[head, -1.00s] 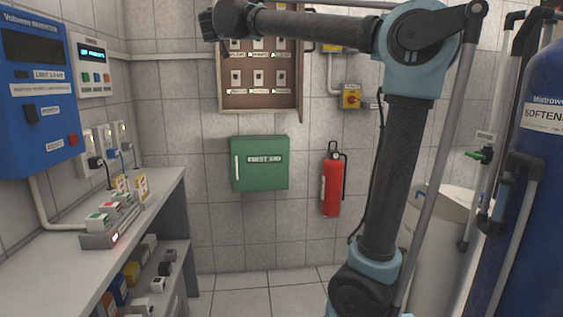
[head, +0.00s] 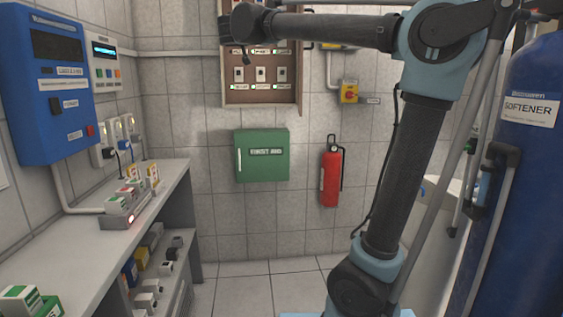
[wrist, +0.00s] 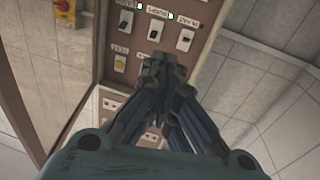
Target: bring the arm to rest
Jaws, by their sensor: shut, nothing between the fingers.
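My gripper (wrist: 163,68) shows in the wrist view with its fingers together and nothing between them. It points toward the switch panel (wrist: 205,12), with rows of switches and small green lights around it in that picture. In the head view my arm rises at the right of centre, bends at the top and reaches left, its end in front of the upper part of the panel (head: 260,98). The fingers are hard to make out in the head view. I cannot tell how far the gripper is from the panel.
A shelf bench (head: 75,235) with switch boxes runs along the left wall, below a blue inverter (head: 58,105). A green first aid box (head: 262,170) and a red extinguisher (head: 331,178) hang on the back wall. A blue softener tank (head: 520,180) stands close at right. Floor between is clear.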

